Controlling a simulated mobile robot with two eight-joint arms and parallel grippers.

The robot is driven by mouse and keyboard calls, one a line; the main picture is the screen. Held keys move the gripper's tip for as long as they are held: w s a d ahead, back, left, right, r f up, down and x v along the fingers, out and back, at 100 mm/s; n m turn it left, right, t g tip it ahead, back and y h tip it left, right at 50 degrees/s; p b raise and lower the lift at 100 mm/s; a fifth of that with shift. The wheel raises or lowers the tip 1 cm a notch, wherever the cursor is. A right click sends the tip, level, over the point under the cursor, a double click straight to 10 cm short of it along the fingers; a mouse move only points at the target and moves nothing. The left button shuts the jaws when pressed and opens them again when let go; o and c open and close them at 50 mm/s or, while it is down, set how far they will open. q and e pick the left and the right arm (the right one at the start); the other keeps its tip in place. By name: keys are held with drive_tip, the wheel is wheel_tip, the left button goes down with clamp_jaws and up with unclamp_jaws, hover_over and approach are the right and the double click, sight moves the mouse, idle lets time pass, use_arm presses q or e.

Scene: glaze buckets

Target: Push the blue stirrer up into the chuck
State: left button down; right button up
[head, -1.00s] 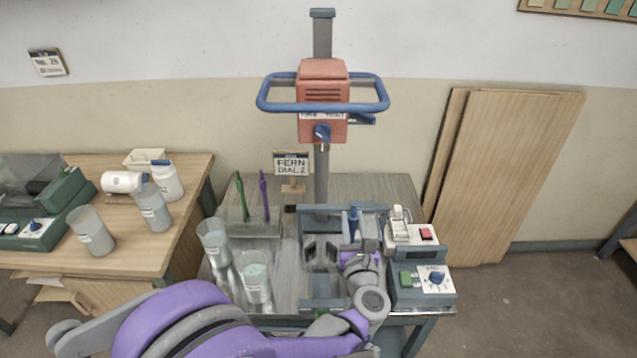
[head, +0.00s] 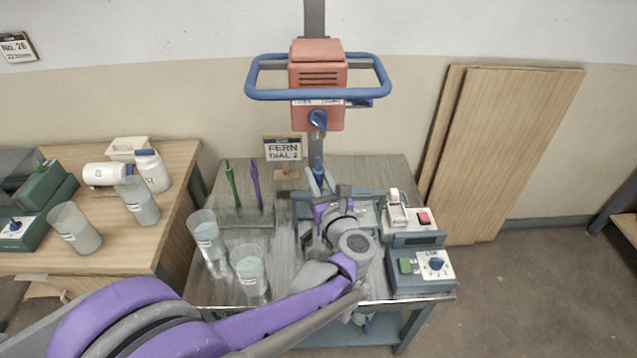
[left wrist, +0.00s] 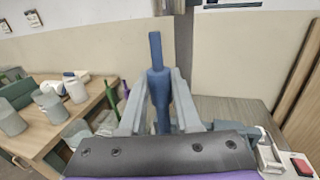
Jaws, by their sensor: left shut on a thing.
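The blue stirrer (left wrist: 157,85) stands upright between the fingers of my left gripper (left wrist: 158,100) in the left wrist view. In the head view the top of the stirrer (head: 318,168) shows above my left gripper (head: 320,183), which is shut on it. The chuck (head: 318,120) is the blue part under the orange mixer head (head: 318,78). The stirrer's top is below the chuck, with a gap between them. The stirrer's lower end is hidden by my wrist. My right gripper is not in view.
A blue ring handle (head: 268,95) surrounds the mixer head. A green stirrer (head: 231,185) and a purple stirrer (head: 255,185) stand at left. Two buckets (head: 207,240) (head: 250,272) are at the front left. A sign (head: 283,149) reads "FERN DIAL 2".

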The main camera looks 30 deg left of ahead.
use_arm(q)
drive_tip(key=w+a, duration=0.3)
drive_tip(key=w, duration=0.2)
drive_tip(key=shift+w+a, duration=0.3)
drive_tip(key=shift+w, duration=0.1)
drive_tip(key=shift+r+p, duration=0.85)
drive_tip(key=shift+r, duration=0.9)
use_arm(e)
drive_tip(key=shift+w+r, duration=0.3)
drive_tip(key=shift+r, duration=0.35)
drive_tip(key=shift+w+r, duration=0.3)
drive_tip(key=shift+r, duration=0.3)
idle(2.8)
use_arm(q)
drive_tip(key=c, duration=0.5)
unclamp_jaws()
drive_tip(key=shift+c, duration=0.2)
drive_tip(key=shift+s+d, duration=0.1)
